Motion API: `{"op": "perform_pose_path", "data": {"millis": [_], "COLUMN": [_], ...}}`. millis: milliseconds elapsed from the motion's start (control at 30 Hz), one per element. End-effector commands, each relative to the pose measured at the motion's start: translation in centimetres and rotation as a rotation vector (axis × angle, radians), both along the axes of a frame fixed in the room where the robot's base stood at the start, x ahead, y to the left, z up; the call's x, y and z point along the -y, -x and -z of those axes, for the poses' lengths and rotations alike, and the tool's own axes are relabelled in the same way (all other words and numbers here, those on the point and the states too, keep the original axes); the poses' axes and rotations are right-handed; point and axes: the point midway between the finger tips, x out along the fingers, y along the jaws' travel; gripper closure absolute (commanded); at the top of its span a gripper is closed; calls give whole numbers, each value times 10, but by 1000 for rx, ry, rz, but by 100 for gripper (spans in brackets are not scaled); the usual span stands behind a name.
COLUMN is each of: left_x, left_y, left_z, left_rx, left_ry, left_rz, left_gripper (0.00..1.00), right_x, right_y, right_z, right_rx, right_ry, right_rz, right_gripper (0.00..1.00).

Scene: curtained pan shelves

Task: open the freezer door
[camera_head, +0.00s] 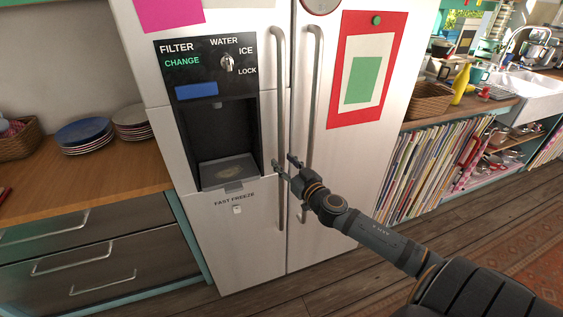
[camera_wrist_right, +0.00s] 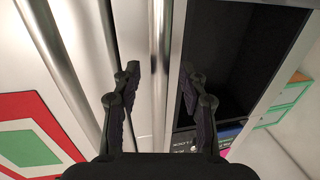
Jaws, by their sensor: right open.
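The freezer door (camera_head: 236,240) is the left door of a white double-door fridge, with a black water and ice dispenser (camera_head: 205,110). It is shut. Its long vertical metal handle (camera_head: 281,90) runs beside the gap between the doors. My right gripper (camera_head: 285,165) is at the lower half of this handle, open. In the right wrist view the freezer handle (camera_wrist_right: 160,45) runs between the two open fingers (camera_wrist_right: 159,82). I cannot tell how deep the handle sits between them. No contact shows. My left gripper is not in view.
The right fridge door (camera_head: 335,160) has its own handle (camera_head: 314,80) close by and a red paper (camera_head: 340,105). A wooden counter (camera_head: 100,178) with plates (camera_head: 85,133) stands at the left. Shelves of thin upright items (camera_head: 435,165) stand at the right. Wooden floor lies in front.

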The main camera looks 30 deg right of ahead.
Motion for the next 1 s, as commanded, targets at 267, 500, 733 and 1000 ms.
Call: {"op": "perform_pose_path", "data": {"millis": [267,500,733,1000], "left_x": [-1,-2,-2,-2], "left_y": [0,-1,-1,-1], "left_z": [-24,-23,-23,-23], "left_rx": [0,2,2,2], "left_ry": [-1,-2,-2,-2], "left_rz": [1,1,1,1], "left_gripper": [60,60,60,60], "right_x": [2,2,2,2], "right_y": [-22,-24,-24,-24], "right_z": [-2,1,1,1], "right_rx": [-3,-3,-3,-3], "right_ry": [1,5,5,4], "right_rz": [3,1,2,2], "right_gripper": [57,57,79,100]}}
